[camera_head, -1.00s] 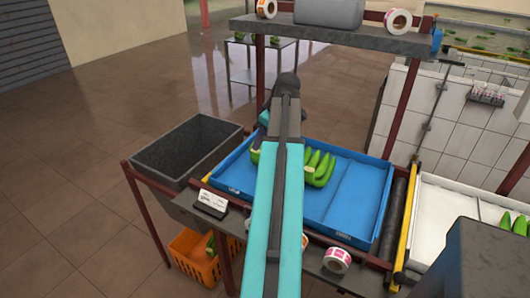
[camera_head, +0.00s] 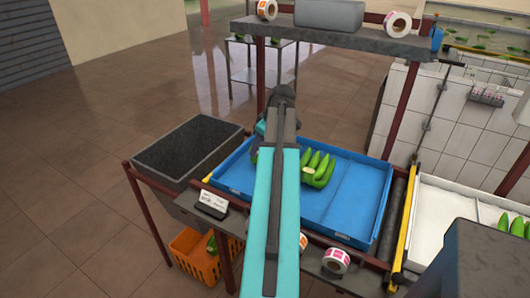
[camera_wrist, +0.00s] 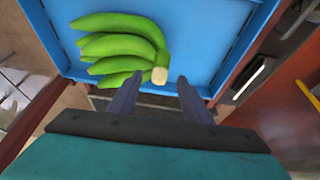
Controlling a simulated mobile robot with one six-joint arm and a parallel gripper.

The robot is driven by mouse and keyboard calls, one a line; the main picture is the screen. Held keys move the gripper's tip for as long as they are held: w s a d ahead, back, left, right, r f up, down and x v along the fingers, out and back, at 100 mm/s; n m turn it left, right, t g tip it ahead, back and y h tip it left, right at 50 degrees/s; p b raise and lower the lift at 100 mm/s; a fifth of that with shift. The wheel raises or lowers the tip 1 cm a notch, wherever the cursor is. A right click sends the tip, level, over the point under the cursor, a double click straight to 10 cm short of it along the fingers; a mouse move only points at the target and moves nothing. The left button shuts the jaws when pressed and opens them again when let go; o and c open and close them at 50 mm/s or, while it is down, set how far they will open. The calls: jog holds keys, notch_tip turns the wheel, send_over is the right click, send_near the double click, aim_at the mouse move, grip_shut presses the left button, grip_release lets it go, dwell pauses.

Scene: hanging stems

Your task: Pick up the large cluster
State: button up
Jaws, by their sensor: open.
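A green banana cluster (camera_head: 318,168) lies in the blue tray (camera_head: 345,205), just right of my arm in the head view. A bit of more green (camera_head: 254,158) shows left of my arm, mostly hidden by it. The wrist view shows one cluster (camera_wrist: 118,42) of several green fingers in the tray, its pale cut stem end towards me. My gripper (camera_wrist: 157,86) is open and empty, its two fingertips on either side of that stem end in the picture. I cannot tell the height gap, or which head-view cluster this is.
A dark grey bin (camera_head: 190,150) stands left of the tray, with an orange crate (camera_head: 196,255) below. A shelf (camera_head: 330,35) with a grey box and label rolls spans the back. A white tray (camera_head: 450,215) with green bananas lies right. Label rolls (camera_head: 336,261) sit at the front edge.

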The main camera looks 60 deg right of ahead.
jog(key=shift+x, duration=1.05)
grip_shut()
